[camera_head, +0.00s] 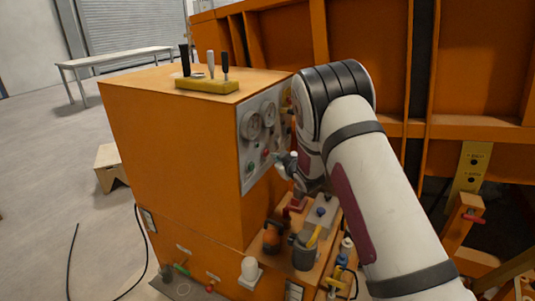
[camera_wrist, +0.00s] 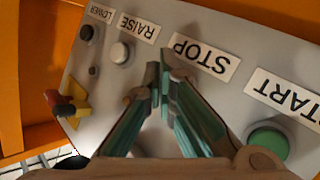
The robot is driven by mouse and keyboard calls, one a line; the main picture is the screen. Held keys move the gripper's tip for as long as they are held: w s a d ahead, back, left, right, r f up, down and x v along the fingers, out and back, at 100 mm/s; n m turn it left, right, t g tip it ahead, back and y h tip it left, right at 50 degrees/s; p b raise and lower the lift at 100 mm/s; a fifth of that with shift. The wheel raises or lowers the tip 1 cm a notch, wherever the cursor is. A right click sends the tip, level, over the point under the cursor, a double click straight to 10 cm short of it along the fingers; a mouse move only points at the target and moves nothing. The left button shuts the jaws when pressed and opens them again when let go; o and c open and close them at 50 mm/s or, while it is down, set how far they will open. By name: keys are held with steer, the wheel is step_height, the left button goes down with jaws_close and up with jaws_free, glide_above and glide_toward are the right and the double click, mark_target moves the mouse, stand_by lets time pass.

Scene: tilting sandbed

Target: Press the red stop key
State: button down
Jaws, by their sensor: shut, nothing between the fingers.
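The control panel (camera_wrist: 105,75) fills the wrist view, its labels upside down. The STOP label (camera_wrist: 203,57) shows just beyond my gripper (camera_wrist: 160,78), whose fingers are together with nothing between them. The red stop key does not show in the wrist view; the fingers cover the area below its label. In the head view, my gripper (camera_head: 279,158) is at the panel's face, and a small red spot (camera_head: 265,153) shows close to its left; I cannot tell if it is the stop key. Contact with the panel cannot be told.
The green button (camera_wrist: 268,141) by the START label (camera_wrist: 287,96) is right of the fingers. A pale button (camera_wrist: 120,52) lies by the RAISE label (camera_wrist: 128,24). A red and yellow switch (camera_wrist: 66,107) is at left. Levers (camera_head: 210,65) stand on the orange cabinet (camera_head: 170,150).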

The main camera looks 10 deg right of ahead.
steer(key=shift+d, duration=0.1)
steer(key=s+d+p, duration=0.1)
steer(key=d, duration=0.1)
steer(key=s+d, duration=0.1)
steer(key=s, duration=0.1)
steer(key=shift+d+p, duration=0.35)
steer(key=shift+d, duration=0.05)
stand_by(0.7)
steer(key=s+d+r+m+g+h, duration=0.3)
steer(key=s+r+m+g+h, duration=0.15)
steer(key=s+r, duration=1.5)
steer(key=s+a+r+m+g+y, duration=0.1)
steer(key=s+a+g, duration=0.1)
steer(key=s, duration=1.4)
steer(key=s+a+r+m+g, duration=0.1)
steer(key=s+a+m+g, duration=0.1)
steer(key=s, duration=1.5)
steer(key=shift+a+r+g+y, duration=0.15)
steer(key=shift+r+g+y, duration=0.2)
